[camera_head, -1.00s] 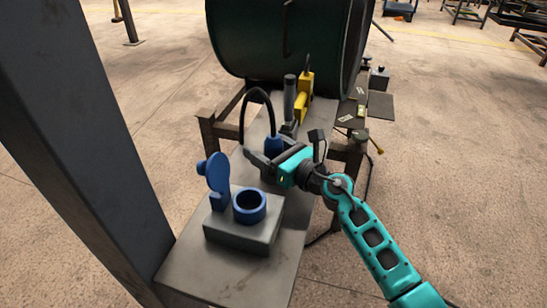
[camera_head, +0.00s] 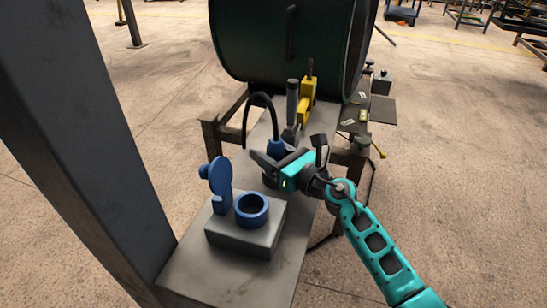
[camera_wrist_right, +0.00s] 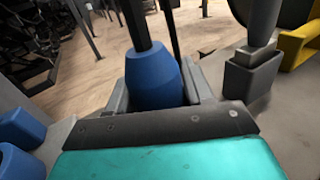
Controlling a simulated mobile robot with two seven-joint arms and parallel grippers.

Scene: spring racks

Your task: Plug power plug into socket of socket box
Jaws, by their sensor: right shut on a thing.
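The blue power plug (camera_head: 277,146) with its black cable (camera_head: 258,97) is between the fingers of my right gripper (camera_head: 266,166). In the right wrist view the plug (camera_wrist_right: 152,78) stands upright between the two grey fingers of the gripper (camera_wrist_right: 155,92). Its lower end is hidden by the gripper body. The grey socket box (camera_head: 243,236) sits on the bench, left of and nearer than the gripper. Its round blue socket (camera_head: 252,209) faces up and is empty. The blue lid (camera_head: 220,178) stands open beside it. My left gripper is not in view.
The grey bench top (camera_head: 204,277) is clear in front of the socket box. A yellow tool (camera_head: 306,100) and a grey handle (camera_head: 292,101) stand behind the plug. A dark post (camera_head: 85,140) rises at left. A large dark green drum (camera_head: 290,45) is behind.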

